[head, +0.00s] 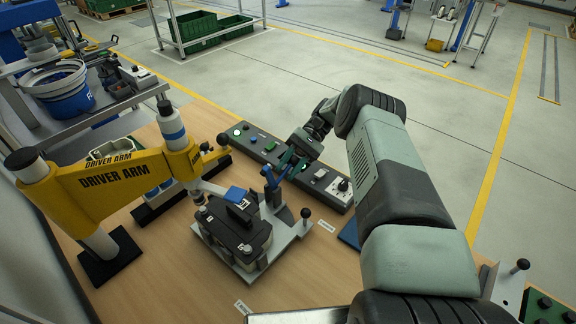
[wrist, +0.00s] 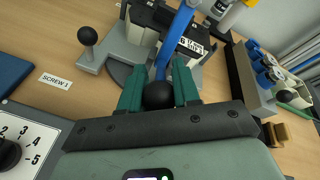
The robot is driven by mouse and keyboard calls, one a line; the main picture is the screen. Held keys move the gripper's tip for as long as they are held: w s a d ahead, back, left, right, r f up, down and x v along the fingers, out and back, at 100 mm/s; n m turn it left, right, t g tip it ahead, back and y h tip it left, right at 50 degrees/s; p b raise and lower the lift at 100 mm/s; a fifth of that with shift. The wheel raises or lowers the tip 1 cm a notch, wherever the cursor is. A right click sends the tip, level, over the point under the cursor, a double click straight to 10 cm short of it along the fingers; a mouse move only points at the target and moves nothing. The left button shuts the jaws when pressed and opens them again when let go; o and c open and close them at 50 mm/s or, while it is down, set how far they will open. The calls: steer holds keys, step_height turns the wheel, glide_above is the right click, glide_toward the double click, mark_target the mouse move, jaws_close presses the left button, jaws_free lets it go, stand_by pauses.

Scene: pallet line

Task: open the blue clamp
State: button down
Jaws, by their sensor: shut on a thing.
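The blue clamp (head: 268,179) stands at the back right side of a grey fixture plate (head: 296,233), beside a dark boxy part (head: 240,232) on that plate. In the wrist view its blue lever (wrist: 174,38) runs down to a black ball knob (wrist: 158,96). My gripper (head: 287,163) is at the lever's end. In the wrist view the green fingers of my gripper (wrist: 158,88) are on both sides of the knob, shut on it. The knob is hidden in the head view.
A control panel (head: 256,143) with buttons and a dial lies just behind the clamp. A yellow driver arm (head: 97,178) reaches in from the left, its tool hanging beside the fixture. A black ball-topped post (head: 306,213) stands at the plate's right. The wooden bench front is clear.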

mark_target(289, 166)
steer(key=shift+f, duration=0.1)
stand_by(0.3)
steer(key=c, duration=0.9)
jaws_free()
step_height(289, 166, up, 10)
steer(key=shift+r, duration=0.1)
